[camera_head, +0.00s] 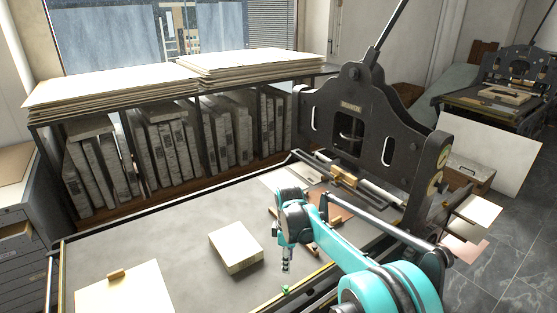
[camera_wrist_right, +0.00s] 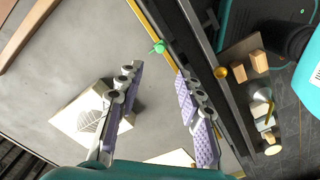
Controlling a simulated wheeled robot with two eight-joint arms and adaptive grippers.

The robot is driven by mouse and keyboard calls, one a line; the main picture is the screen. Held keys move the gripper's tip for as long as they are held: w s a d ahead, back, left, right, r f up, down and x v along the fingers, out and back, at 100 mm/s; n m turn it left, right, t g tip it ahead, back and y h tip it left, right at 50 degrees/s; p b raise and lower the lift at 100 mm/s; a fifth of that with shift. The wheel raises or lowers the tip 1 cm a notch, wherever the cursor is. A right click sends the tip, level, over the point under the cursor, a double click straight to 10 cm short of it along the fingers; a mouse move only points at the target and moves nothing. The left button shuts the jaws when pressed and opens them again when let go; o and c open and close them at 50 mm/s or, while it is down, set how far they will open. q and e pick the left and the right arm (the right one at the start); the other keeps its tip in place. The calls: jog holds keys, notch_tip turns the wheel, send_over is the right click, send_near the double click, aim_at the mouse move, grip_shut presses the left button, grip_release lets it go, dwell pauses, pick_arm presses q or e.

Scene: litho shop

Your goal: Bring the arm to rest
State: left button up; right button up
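My right arm (camera_head: 350,262), teal and black, reaches in from the lower right in the head view. Its gripper (camera_head: 286,266) hangs pointing down above the press bed (camera_head: 185,235), near the bed's front edge. In the right wrist view the two purple-padded fingers (camera_wrist_right: 160,115) stand wide apart with nothing between them. A pale block (camera_head: 236,247) lies on the bed to the left of the gripper. In the wrist view this block (camera_wrist_right: 85,122) shows a leaf drawing and is partly behind one finger. My left gripper is not in view.
A small green item (camera_head: 285,289) is at the bed's edge, close below the gripper. A dark press frame (camera_head: 360,125) rises behind my arm. A paper sheet (camera_head: 125,290) with a wooden piece (camera_head: 116,274) lies at the bed's left. The bed between sheet and block is clear.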

jog(key=s+d+r+m+t, duration=0.4)
jog(key=s+d+r+m, duration=0.5)
jog(key=s, duration=0.4)
jog(key=s+d+f+m+t, duration=0.1)
jog(key=s+d+m, duration=0.1)
jog(key=s, duration=0.4)
jog(key=s+d+f+m+t, duration=0.1)
jog(key=s+d+m+t, duration=0.1)
jog(key=s+m, duration=0.2)
jog(key=s, duration=0.3)
jog(key=shift+s+d+f+m, duration=0.25)
jog(key=shift+s+d+m, duration=0.05)
jog(key=shift+d, duration=0.1)
